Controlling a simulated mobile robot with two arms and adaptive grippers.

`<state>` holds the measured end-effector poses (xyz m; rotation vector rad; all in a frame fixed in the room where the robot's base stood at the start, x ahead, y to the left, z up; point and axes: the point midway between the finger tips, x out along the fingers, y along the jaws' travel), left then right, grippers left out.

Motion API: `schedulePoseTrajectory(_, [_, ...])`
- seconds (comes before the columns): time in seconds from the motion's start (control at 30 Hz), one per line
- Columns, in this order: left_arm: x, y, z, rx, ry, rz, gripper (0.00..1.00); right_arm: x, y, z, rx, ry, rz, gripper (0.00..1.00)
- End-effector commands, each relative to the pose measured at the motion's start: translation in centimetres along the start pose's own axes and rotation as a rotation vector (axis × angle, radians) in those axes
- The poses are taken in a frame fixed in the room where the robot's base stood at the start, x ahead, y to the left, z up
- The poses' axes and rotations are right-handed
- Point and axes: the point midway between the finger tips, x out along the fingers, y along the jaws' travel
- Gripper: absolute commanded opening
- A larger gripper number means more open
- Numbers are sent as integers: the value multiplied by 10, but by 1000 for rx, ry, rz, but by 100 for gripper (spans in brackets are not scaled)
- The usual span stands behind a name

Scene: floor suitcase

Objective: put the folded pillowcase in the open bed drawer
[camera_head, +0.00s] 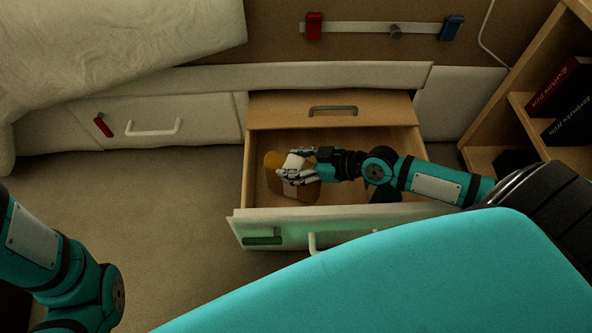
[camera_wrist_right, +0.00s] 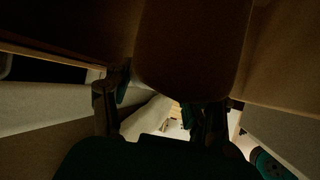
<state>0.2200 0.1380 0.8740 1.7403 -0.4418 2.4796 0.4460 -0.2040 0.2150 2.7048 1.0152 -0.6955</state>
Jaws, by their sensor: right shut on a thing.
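In the right wrist view the pillowcase (camera_wrist_right: 190,50) is a dark brown shape at the fingers (camera_wrist_right: 160,108). I cannot tell whether it touches the drawer floor. The drawer is wooden inside with a pale front and is pulled out from under the bed. My left arm shows at the lower left, but its gripper is out of view.
A closed drawer with a white handle (camera_head: 153,128) and a red tag (camera_head: 102,125) is to the left. A bookshelf (camera_head: 522,107) with books stands at the right. A wall rail (camera_head: 350,28) is behind the bed. The carpet (camera_head: 170,210) left of the open drawer is clear.

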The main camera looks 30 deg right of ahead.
Motion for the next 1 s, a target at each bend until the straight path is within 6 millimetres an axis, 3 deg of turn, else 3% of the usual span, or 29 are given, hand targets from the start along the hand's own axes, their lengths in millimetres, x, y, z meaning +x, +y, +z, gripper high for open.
schedulePoseTrajectory(0.27, [-23,6,-13,1,12,4,40,18,1,31,0,2,1,0])
schedulePoseTrajectory(0.67, [-25,7,-14,1,13,4,40,19,1,34,-2,2,1,0])
schedulePoseTrajectory(0.7, [-23,6,-13,1,13,4,40,18,0,34,-1,0,0,60])
schedulePoseTrajectory(0.83, [-23,6,-13,1,13,4,40,18,0,34,-1,0,0,77])
schedulePoseTrajectory(1.0, [-23,6,-13,1,13,4,40,18,0,33,0,0,0,78])
